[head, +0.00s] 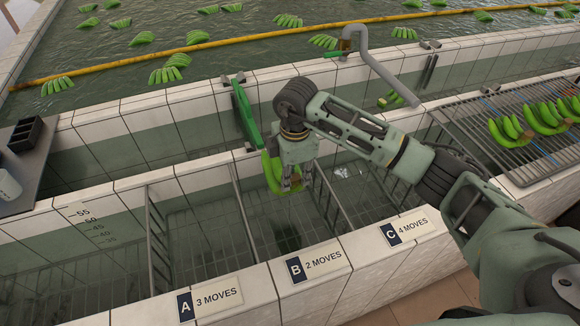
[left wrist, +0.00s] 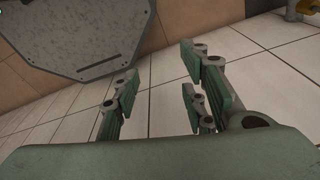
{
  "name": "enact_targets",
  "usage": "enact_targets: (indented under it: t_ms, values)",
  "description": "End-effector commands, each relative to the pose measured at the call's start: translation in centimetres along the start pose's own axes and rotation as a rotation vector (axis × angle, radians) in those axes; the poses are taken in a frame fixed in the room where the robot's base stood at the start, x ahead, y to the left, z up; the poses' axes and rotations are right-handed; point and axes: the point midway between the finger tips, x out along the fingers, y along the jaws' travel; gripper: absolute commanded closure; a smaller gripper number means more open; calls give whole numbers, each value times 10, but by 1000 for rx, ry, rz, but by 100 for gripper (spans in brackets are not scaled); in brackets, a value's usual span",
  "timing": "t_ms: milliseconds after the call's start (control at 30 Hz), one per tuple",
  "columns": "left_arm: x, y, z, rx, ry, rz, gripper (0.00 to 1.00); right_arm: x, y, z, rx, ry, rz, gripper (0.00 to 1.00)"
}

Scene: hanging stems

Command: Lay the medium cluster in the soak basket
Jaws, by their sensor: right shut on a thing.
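My right gripper (head: 291,182) points down and is shut on a green banana cluster (head: 271,170), partly hidden behind the fingers. The cluster hangs over the middle wire basket compartment behind the label B, 2 MOVES (head: 319,262). Whether it touches the basket is unclear. Wire dividers (head: 241,203) separate this compartment from those behind label A (head: 211,298) and label C (head: 408,230). My left gripper (left wrist: 165,100) shows only in the left wrist view, with its fingers apart and nothing between them, above a tiled floor.
A wire rack (head: 480,126) at the right holds several green clusters. A green upright piece (head: 244,112) and a grey bent pipe (head: 381,68) stand at the tiled wall behind. A pool with floating clusters and a yellow boom (head: 215,43) lies farther back.

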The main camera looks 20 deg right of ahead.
Motion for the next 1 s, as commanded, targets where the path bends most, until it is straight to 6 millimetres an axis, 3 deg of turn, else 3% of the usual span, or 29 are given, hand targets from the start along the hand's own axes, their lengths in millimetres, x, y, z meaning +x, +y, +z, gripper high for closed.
enact_targets:
  t_ms: [200, 300, 433, 600, 700, 1000]
  values:
    - [14, 8, 53, 0, -73, 9, 60, 24, 0, 0, -1, 1, 5, 100]
    - [20, 10, 65, 1, -88, 11, 60, 35, 0, 0, -1, 1, 5, 100]
    - [30, 9, 58, 2, -76, 10, 60, 48, -2, 0, -2, 1, 4, 100]
    - [45, 5, 26, 3, -25, 4, 60, 66, -2, -1, -3, 2, 5, 100]
    - [53, 4, 18, 3, -13, 3, 60, 77, -3, -1, -3, 2, 5, 100]
    - [74, 8, 44, 3, -48, 7, 60, 109, -4, 0, -2, 1, 5, 100]
